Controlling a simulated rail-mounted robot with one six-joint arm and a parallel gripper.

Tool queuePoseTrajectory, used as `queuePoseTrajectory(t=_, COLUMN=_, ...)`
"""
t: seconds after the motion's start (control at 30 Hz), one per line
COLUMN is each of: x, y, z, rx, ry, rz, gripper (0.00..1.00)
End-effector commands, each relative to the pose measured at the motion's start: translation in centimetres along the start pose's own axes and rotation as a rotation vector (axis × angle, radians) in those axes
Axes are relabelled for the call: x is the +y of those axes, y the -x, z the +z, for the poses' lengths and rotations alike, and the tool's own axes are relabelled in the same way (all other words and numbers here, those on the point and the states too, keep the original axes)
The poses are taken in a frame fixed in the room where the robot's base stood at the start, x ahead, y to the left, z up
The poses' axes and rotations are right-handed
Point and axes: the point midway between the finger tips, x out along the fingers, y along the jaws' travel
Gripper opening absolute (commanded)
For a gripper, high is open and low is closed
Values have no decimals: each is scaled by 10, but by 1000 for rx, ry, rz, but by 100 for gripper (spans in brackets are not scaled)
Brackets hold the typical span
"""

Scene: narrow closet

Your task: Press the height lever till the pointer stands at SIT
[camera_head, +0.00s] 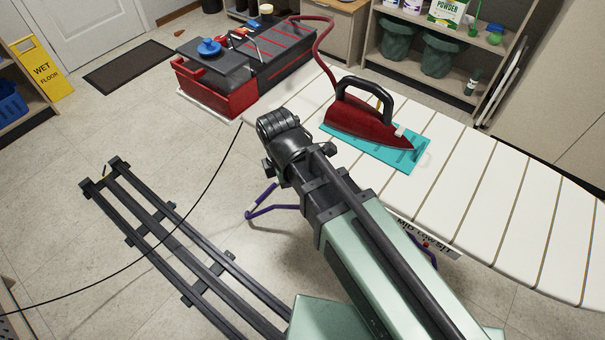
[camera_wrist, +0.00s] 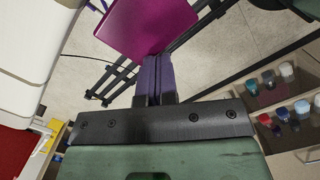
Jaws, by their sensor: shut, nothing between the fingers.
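The ironing board (camera_head: 520,215) has a pale cover with dark stripes and crosses the right side of the head view. A scale plate (camera_head: 422,237) with inverted lettering sits on its near edge, partly behind my arm. A small red mark shows by the plate; I cannot tell whether it is the pointer or where it stands. A flat magenta paddle (camera_wrist: 146,24), apparently the height lever, is just beyond my fingertips in the wrist view. My gripper (camera_wrist: 157,62) is shut and empty. I cannot tell whether it touches the paddle. In the head view my arm hides the gripper and lever.
A red iron (camera_head: 370,126) stands on a teal mat (camera_head: 408,158) on the board. A red toolbox (camera_head: 222,92) is beyond the board's left end. Purple legs (camera_head: 261,207) show below.

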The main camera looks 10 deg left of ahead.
Motion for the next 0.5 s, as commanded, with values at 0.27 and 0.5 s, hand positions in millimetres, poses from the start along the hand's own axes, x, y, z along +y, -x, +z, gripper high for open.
queuePoseTrajectory(t=0.27, x=0, y=11, z=1, rx=-1, ry=0, rz=0, gripper=0)
queuePoseTrajectory(t=0.5, x=0, y=62, z=2, rx=-1, ry=0, rz=0, gripper=0)
